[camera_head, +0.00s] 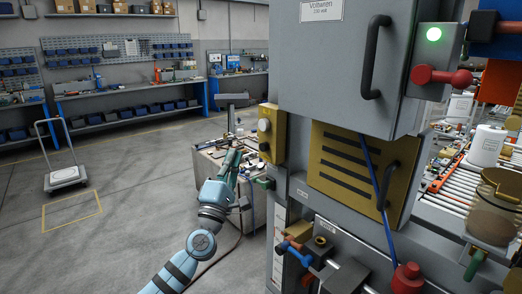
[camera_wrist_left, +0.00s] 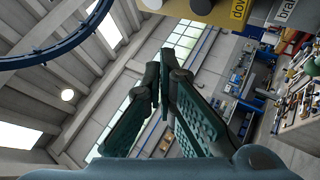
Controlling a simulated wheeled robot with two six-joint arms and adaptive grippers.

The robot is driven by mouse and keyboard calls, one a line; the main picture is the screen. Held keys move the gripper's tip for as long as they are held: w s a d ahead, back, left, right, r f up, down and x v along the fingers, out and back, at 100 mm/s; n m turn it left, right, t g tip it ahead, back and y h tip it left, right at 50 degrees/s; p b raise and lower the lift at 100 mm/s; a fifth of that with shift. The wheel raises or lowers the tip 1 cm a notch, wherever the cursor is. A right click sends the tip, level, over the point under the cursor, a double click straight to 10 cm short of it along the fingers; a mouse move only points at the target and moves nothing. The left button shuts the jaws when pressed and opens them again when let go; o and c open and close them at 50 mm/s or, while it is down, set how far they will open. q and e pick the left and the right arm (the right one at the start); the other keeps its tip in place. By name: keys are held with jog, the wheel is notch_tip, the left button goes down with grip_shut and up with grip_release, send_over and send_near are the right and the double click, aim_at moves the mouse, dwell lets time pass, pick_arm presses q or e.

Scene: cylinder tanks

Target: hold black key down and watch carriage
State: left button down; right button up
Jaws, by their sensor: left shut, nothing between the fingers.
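A yellow control box (camera_head: 271,134) is mounted on the left side of the tall grey machine (camera_head: 335,60). A pale round button (camera_head: 264,125) and a black key (camera_head: 264,146) below it face left. In the left wrist view the black key (camera_wrist_left: 201,6) is at the top edge, partly cut off, near a label reading "down". My left gripper (camera_head: 236,147) is shut and empty, to the left of the box and apart from the key. In the left wrist view its fingertips (camera_wrist_left: 165,58) are together, below the key. I cannot make out the carriage for sure.
A cluttered bench (camera_head: 212,160) stands behind my left gripper. Coloured handles and pipes are low on the machine. The floor at left is open, with a trolley (camera_head: 64,178) standing there.

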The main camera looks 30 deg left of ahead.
aim_at(264, 147)
pick_arm(q)
jog(key=shift+w+d+b, duration=0.2)
jog(key=shift+w+d, duration=0.05)
jog(key=shift+w, duration=0.55)
jog(key=shift+w+d+b, duration=0.2)
jog(key=shift+w+d, duration=0.05)
jog(key=shift+w, duration=0.55)
jog(key=shift+w+d+b, duration=0.2)
jog(key=shift+w+d, duration=0.05)
jog(key=shift+w, duration=0.55)
jog(key=shift+w, duration=0.1)
jog(key=shift+w+d, duration=0.1)
jog(key=shift+w, duration=0.2)
jog(key=shift+w+d+b, duration=0.15)
jog(key=shift+w+b, duration=0.15)
jog(key=shift+w, duration=0.15)
dwell(4.8)
